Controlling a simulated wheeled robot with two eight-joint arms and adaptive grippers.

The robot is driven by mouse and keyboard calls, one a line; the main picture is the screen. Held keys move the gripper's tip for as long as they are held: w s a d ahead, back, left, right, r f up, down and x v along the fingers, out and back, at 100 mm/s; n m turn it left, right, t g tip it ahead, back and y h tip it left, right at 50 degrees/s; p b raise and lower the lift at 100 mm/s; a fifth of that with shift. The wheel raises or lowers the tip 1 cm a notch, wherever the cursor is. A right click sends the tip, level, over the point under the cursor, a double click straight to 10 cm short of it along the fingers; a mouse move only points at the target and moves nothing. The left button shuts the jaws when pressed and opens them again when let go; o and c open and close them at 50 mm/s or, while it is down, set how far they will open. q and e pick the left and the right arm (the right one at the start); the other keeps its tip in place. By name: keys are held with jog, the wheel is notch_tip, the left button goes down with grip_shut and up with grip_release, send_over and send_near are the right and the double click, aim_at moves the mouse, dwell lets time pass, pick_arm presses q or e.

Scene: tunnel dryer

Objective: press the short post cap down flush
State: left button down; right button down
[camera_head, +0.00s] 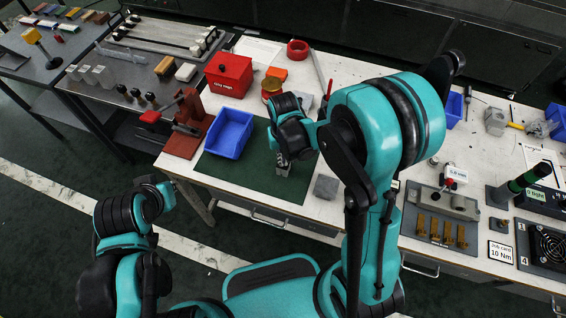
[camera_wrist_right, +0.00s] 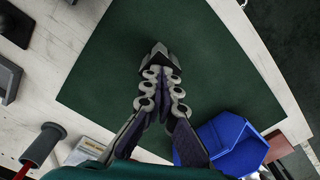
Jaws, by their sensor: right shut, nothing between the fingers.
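My right gripper (camera_head: 283,166) points down over the green mat (camera_head: 250,182) on the white bench. In the right wrist view its fingers (camera_wrist_right: 158,58) are closed together over the mat, with no object seen between them. I cannot make out the short post or its cap with certainty in either view; the gripper and arm may hide them. A grey block (camera_head: 326,187) sits just right of the gripper, apart from it, near the mat's right edge. My left arm is at the lower left, off the bench, and its fingers do not show.
A blue bin (camera_head: 229,133) stands left of the right gripper, beside a red press (camera_head: 188,128). A red box (camera_head: 229,74) and red tape roll (camera_head: 298,49) lie behind. Brass parts on a grey plate (camera_head: 432,236) stand right. The mat's front left is clear.

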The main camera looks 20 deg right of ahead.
jog(key=shift+f, duration=0.1)
dwell(0.6)
jog(key=shift+r+p, duration=2.05)
jog(key=shift+r, duration=1)
jog(key=s+d+r+t, duration=0.2)
jog(key=s+r+t, duration=0.1)
jog(key=s+r, duration=0.2)
jog(key=s+d+r+t, duration=0.2)
jog(key=s+r+t, duration=0.2)
jog(key=r, duration=0.5)
jog(key=shift+s+d+r+n+b, duration=0.15)
jog(key=shift+s+d+n+b, duration=0.25)
jog(key=shift+s, duration=0.25)
